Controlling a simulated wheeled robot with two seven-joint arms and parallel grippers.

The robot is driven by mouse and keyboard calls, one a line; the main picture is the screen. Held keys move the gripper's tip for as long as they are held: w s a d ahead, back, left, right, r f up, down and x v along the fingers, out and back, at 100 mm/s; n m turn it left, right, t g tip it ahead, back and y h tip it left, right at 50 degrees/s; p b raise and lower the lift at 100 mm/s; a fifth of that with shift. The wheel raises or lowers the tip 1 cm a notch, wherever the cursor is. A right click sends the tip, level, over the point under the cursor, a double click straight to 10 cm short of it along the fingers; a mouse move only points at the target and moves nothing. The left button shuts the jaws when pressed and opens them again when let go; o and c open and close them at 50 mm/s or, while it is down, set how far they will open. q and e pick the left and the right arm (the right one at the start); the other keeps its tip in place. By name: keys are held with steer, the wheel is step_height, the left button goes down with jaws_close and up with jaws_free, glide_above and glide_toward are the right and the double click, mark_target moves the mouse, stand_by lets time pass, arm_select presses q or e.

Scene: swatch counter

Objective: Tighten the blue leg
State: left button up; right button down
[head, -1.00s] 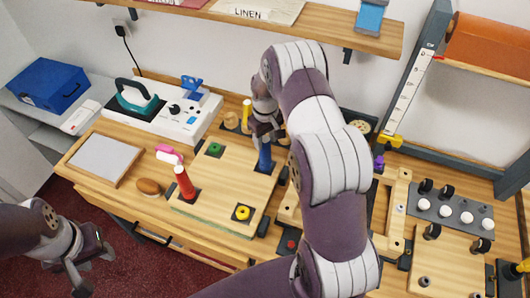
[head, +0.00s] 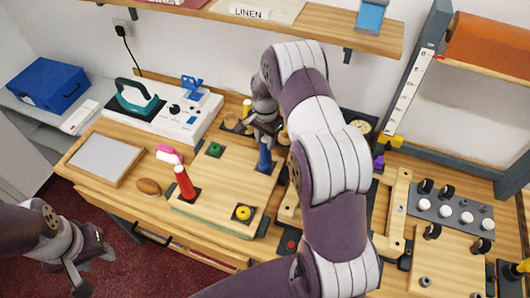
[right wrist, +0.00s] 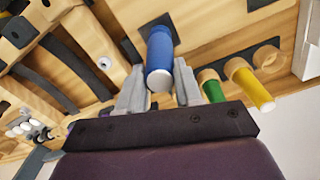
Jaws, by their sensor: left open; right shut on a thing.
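The blue leg (head: 264,157) stands upright on a dark square plate at the back right corner of the wooden panel (head: 215,190). My right gripper (head: 267,138) is above the panel, shut on the upper part of the blue leg. In the right wrist view the blue leg (right wrist: 160,52) sits between the two fingers (right wrist: 159,82). Whether its foot is fully seated cannot be told. My left gripper (head: 97,272) is open and empty, in front of the counter at the lower left.
A red leg (head: 184,182) stands at the panel's left corner, with green (head: 215,149) and yellow (head: 242,213) sockets at the others. A green leg (right wrist: 212,88) and a yellow leg (right wrist: 252,88) stand behind. My right arm hides the counter's middle.

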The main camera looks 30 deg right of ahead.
steer(key=c, duration=1)
jaws_free()
